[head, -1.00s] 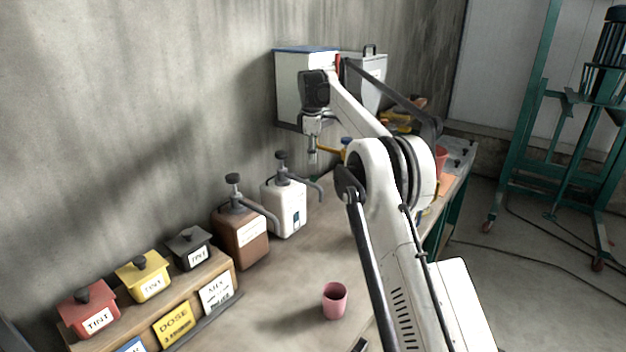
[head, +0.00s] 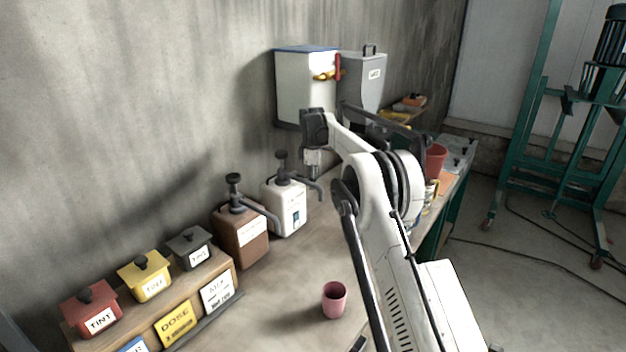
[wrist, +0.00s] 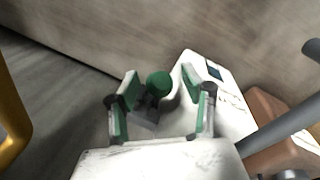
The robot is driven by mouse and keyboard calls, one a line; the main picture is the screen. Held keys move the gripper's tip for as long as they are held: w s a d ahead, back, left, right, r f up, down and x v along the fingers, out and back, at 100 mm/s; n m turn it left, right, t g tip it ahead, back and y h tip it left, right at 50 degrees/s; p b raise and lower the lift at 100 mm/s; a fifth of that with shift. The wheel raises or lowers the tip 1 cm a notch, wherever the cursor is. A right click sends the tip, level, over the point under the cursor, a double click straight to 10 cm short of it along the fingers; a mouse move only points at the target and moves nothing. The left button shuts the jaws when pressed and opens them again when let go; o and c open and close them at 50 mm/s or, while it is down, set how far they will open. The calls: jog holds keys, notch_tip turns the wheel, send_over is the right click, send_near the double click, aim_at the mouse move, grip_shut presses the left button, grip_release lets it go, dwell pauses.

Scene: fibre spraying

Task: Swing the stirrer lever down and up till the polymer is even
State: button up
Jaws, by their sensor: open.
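My gripper (head: 313,172) hangs pointing down beside the white pump bottle (head: 287,205). In the wrist view its two green-padded fingers (wrist: 161,106) are spread apart. A round green knob (wrist: 159,84) on a dark stem shows in the gap between them; I cannot tell whether it touches a finger or whether it belongs to the stirrer lever. A curved yellow bar (wrist: 12,120) stands at the left edge of the wrist view. A yellow part (head: 324,76) and a red bar (head: 337,67) show by the white blue-topped cabinet (head: 300,85). The polymer cannot be made out.
A brown pump bottle (head: 241,238) and the tint pots (head: 145,278) stand along the wall. A pink cup (head: 334,300) stands on the bench (head: 270,300). A grey bin (head: 366,88) and a red cup (head: 436,160) are farther back. The bench around the pink cup is clear.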

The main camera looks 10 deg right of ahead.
grip_shut()
